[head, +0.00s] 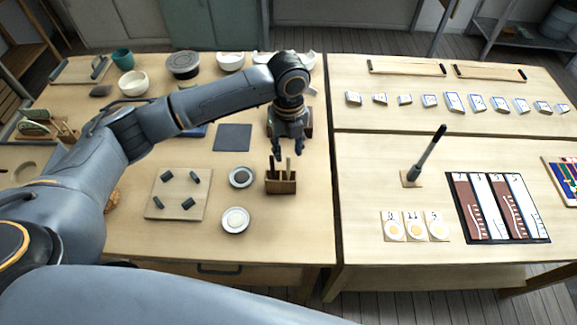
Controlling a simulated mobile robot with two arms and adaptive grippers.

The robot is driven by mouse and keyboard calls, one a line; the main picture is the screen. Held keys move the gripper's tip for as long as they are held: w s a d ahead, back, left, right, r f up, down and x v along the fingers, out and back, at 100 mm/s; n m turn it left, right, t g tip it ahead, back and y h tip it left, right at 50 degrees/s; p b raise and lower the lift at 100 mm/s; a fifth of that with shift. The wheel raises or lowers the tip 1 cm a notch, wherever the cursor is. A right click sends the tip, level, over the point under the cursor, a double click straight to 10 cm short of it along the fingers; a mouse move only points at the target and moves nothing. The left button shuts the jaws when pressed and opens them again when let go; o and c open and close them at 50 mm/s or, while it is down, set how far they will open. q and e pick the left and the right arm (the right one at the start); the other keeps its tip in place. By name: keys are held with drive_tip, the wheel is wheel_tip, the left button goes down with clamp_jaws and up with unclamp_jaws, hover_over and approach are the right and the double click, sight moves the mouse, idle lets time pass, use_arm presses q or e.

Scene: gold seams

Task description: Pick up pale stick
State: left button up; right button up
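A small wooden holder (281,186) stands on the left table near its right edge, with a few thin upright sticks in it. A lighter stick, likely the pale stick (289,167), stands toward the right of the holder; a darker stick (272,166) is at its left. At this size the sticks' colours are hard to tell. My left gripper (287,152) points down just above and behind the sticks, its two fingers apart and nothing seen between them. My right gripper is out of view.
Two small dishes (235,220) and a board with dark pieces (178,194) lie left of the holder. A dark square mat (233,137) lies behind. Bowls (134,83) line the back. The right table carries tiles, cards and an upright black brush-like tool (427,152).

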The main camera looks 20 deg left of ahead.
sight(288, 156)
use_arm(q)
wheel_tip(288, 156, down, 6)
drive_tip(key=shift+r+p, duration=0.15)
drive_tip(key=shift+p, duration=0.4)
clamp_jaws()
